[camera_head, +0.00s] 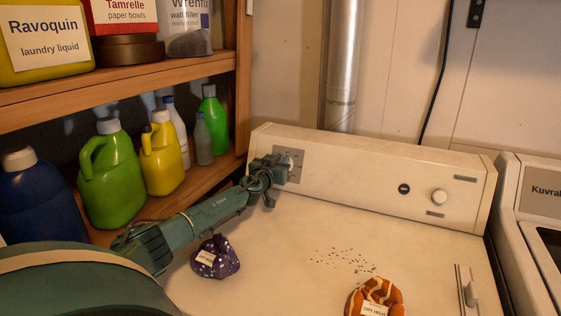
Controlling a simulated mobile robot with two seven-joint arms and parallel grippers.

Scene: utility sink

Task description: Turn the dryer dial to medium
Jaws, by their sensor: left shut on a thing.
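The dryer's cream control panel (350,180) stands along the back of the dryer top. A dial sits on a grey plate (296,153) at the panel's left end. My left gripper (284,165) reaches in from the left and is shut on this dial. The fingers cover most of the dial, so I cannot tell its setting or read the marks around it. My right gripper is not in view.
On the dryer top (300,250) lie a purple patterned bag (217,262), an orange striped bundle (374,299) with a label, and scattered dark specks. A wooden shelf (130,85) with several bottles stands at left. Another white appliance (535,215) is at right.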

